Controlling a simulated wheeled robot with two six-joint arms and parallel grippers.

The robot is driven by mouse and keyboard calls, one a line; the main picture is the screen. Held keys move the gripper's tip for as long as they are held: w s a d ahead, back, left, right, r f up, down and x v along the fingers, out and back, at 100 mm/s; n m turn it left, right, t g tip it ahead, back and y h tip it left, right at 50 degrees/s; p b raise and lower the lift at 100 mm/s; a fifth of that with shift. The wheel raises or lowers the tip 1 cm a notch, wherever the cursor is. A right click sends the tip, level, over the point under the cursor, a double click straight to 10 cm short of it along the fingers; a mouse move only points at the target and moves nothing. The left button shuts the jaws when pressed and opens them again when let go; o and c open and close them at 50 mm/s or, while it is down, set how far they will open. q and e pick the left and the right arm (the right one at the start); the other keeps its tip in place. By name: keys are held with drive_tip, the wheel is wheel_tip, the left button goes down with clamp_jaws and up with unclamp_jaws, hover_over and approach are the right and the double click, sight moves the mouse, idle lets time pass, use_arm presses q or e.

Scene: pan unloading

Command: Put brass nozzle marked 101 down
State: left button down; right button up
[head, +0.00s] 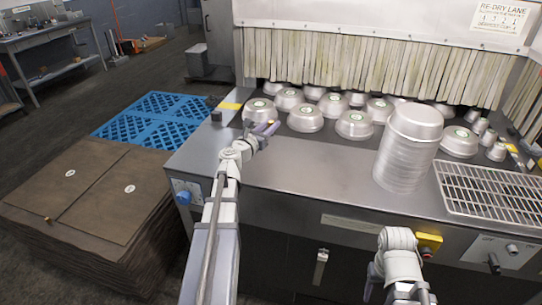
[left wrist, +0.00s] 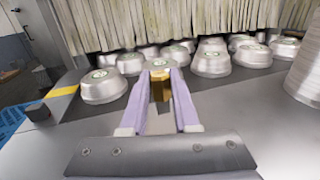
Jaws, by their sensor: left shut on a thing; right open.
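In the left wrist view my left gripper (left wrist: 160,90) is shut on the brass nozzle (left wrist: 160,86), which sits between the two pale purple fingers. Any marking on the nozzle is too small to read. In the head view my left gripper (head: 266,128) is over the left part of the metal counter (head: 290,165), in front of the overturned pans. I cannot tell whether the nozzle touches the counter. My right gripper (head: 400,296) is at the bottom edge of the head view, in front of the counter; its fingers are mostly cut off.
Several overturned metal pans (head: 354,124) stand at the back of the counter before a strip curtain (head: 350,65). A tall pan stack (head: 406,150) stands right of centre, beside a wire rack (head: 490,192). The counter's front middle is clear. A blue pallet (head: 155,118) lies at left.

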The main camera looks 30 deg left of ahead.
use_arm(q)
wheel_tip(320, 180, down, 6)
drive_tip(key=b, duration=0.5)
drive_tip(key=shift+b, duration=0.3)
drive_tip(key=shift+f, duration=0.1)
wheel_tip(320, 180, down, 4)
drive_tip(key=b, duration=0.3)
drive_tip(key=shift+r+b, duration=0.2)
drive_tip(key=shift+b, duration=0.2)
drive_tip(key=shift+f, duration=0.1)
drive_tip(key=c, duration=0.7)
unclamp_jaws()
drive_tip(key=shift+o, duration=0.2)
